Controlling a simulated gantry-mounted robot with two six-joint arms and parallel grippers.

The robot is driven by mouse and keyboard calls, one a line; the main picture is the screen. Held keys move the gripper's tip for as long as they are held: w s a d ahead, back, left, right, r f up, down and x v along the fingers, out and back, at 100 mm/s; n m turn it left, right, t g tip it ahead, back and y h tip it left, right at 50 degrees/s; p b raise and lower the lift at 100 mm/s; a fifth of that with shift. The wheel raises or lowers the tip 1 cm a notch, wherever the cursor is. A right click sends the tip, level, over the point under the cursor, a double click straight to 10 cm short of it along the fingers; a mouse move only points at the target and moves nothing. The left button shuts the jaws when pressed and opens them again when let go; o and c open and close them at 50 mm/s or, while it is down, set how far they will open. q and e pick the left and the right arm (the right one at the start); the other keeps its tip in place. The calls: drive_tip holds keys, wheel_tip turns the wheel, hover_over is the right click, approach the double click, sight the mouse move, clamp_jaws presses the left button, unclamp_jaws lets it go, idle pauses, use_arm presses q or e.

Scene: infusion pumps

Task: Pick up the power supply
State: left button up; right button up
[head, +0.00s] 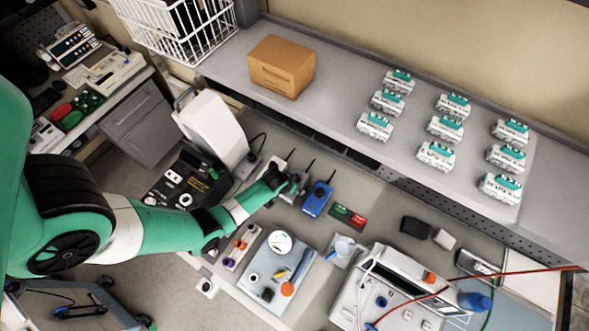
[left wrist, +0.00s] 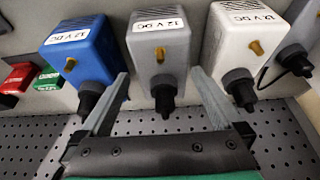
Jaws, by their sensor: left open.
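Three box-shaped power supplies with "V DC" labels and black cable ends stand in a row in the left wrist view: a blue one (left wrist: 82,50), a grey one (left wrist: 160,52) and a white one (left wrist: 240,45). The blue supply also shows in the head view (head: 317,199). My left gripper (left wrist: 160,75) is open. Its fingers reach toward either side of the grey supply's lower end, with the black plug between them; contact cannot be told. In the head view my left gripper (head: 285,183) partly hides the grey and white supplies. My right gripper is out of view.
A white device (head: 212,125) stands left of the supplies. Red and green blocks (head: 348,216) lie right of the blue one. A grey tray (head: 277,268) with small items lies in front. A raised shelf (head: 335,110) with a cardboard box (head: 281,66) runs behind.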

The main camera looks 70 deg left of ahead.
use_arm(q)
drive_tip(key=shift+x, duration=0.8)
drive_tip(key=x, duration=0.1)
drive_tip(key=b+x, duration=0.2)
drive_tip(key=x, duration=0.1)
drive_tip(key=shift+s+f, duration=0.15)
drive_tip(key=shift+s, duration=0.2)
drive_tip(key=shift+w+a+f+b, duration=0.15)
drive_tip(key=shift+w+f+b, duration=0.15)
drive_tip(key=shift+f+b, duration=0.15)
drive_tip(key=shift+r, duration=0.1)
clamp_jaws()
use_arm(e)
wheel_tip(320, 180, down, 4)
